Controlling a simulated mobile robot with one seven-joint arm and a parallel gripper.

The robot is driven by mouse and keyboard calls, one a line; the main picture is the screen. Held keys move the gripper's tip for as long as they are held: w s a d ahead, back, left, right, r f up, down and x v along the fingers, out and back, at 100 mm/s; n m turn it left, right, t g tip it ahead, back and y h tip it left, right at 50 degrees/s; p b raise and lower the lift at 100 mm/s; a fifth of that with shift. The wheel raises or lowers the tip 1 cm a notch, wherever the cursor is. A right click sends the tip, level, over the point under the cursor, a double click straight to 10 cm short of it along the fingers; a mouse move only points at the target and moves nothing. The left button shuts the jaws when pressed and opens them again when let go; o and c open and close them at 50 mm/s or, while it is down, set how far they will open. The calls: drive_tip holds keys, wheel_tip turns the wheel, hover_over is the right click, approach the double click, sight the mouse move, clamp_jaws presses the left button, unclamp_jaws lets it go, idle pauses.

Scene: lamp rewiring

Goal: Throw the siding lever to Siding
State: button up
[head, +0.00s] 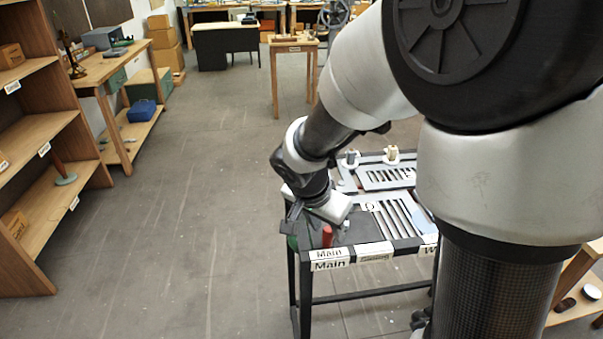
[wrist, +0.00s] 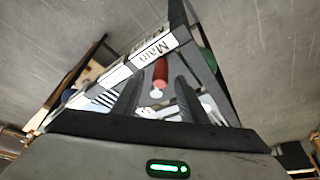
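The red lever handle (head: 327,236) stands at the near left corner of a dark-framed table, behind a plate marked "Main" (head: 329,259). In the wrist view the red handle (wrist: 161,70) shows between the two black fingers of my gripper (wrist: 158,82), with a gap on each side. My gripper (head: 295,222) is open, and in the head view it is just left of and above the handle. A smaller, hard-to-read plate (head: 374,252) is right of "Main". The lever's base is not clear.
The table's slotted grey panels (head: 395,217) and small fittings (head: 391,154) lie right of and behind my gripper. A green item (wrist: 208,60) is near the lever. Wooden shelves (head: 48,145) stand at the left, and the floor between is clear.

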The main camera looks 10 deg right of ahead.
drive_tip(key=shift+x, duration=0.95)
drive_tip(key=shift+c, duration=0.3)
clamp_jaws()
